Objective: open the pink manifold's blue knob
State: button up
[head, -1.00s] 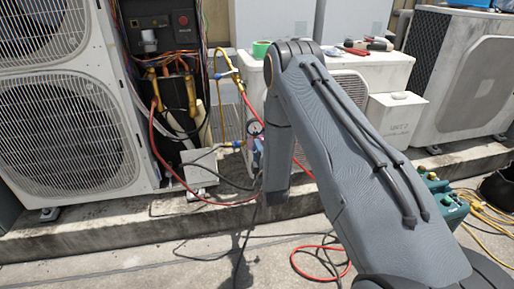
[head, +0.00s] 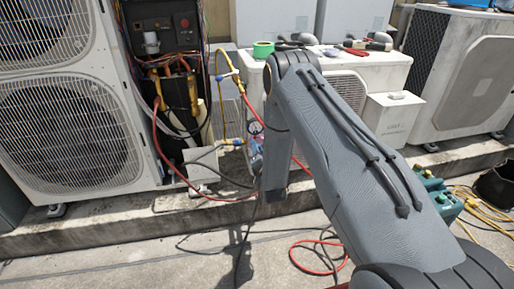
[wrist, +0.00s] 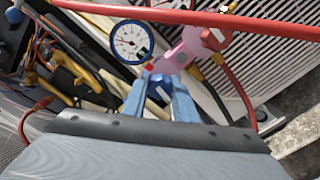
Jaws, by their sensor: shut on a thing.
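The pink manifold (wrist: 184,50) shows at the upper middle of the wrist view, with a round white gauge (wrist: 131,42) at its left and a red knob (wrist: 215,38) at its upper right. The blue knob (wrist: 159,88) sits at the manifold's lower end, between the two light-blue fingers of my gripper (wrist: 160,95). The fingers are shut on the knob and cover its sides. In the head view the gauge (head: 256,128) and a bit of the manifold show just left of my arm, which hides most of the gripper.
A red hose (wrist: 200,15) crosses the top of the wrist view, close to the manifold. An opened condenser unit (head: 70,120) with hoses and wires stands at left. A low white unit (head: 375,70) carries tools and green tape (head: 263,49). Hoses lie on the ground.

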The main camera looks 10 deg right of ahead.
jog(key=shift+a+n, duration=0.1)
jog(key=shift+n, duration=0.3)
jog(key=o, duration=1)
jog(key=shift+o, duration=0.2)
jog(key=s+p, duration=0.1)
jog(key=s, duration=0.7)
jog(key=shift+w, duration=0.1)
